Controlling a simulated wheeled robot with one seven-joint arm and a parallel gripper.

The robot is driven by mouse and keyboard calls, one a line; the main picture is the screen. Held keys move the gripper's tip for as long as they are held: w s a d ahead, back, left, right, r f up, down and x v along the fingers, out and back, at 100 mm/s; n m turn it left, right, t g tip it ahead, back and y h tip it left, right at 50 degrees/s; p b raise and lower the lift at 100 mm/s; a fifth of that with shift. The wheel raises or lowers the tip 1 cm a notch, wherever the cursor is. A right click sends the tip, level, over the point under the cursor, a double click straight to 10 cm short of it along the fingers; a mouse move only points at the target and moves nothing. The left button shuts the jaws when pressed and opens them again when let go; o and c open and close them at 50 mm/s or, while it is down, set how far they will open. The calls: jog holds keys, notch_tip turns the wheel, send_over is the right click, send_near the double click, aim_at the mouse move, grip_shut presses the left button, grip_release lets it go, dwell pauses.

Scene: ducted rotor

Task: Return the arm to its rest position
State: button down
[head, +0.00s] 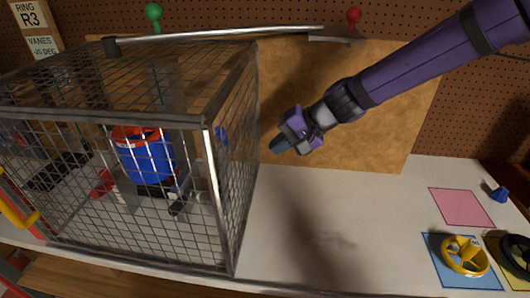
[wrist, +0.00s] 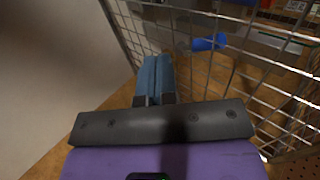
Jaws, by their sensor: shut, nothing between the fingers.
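My gripper (head: 279,144) is at the end of my purple arm, in the air to the right of the wire cage (head: 213,190). Its blue fingers (wrist: 152,79) are together and empty in the wrist view. The cage mesh (wrist: 250,60) is close in front and to the right of the fingers there; I cannot tell the exact gap. My arm reaches in from the upper right in the head view.
Inside the cage stands a blue and red ducted rotor (head: 146,160). A yellow ring part (head: 465,256) lies on a blue square and a black ring (head: 516,252) beside it. A pink square (head: 461,206) is bare. The middle of the white table (head: 330,230) is clear.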

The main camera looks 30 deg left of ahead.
jog(key=s+d+r+t+h, duration=0.15)
jog(key=d+r, duration=0.35)
jog(key=d, duration=0.6)
jog(key=d+r+t+h, duration=0.2)
jog(key=d+r, duration=0.3)
jog(key=d, duration=0.5)
jog(key=s+d+r+t+h, duration=0.15)
jog(key=d+r, duration=0.35)
jog(key=d, duration=0.6)
jog(key=s+d+r+m+t+h, duration=0.1)
jog(key=s+d+h, duration=0.1)
jog(key=s+d, duration=0.5)
jog(key=s+d+r+m+t+h, duration=0.2)
jog(key=s+d, duration=0.5)
jog(key=d, duration=0.5)
jog(key=shift+m, duration=0.3)
jog(key=shift+a, duration=0.1)
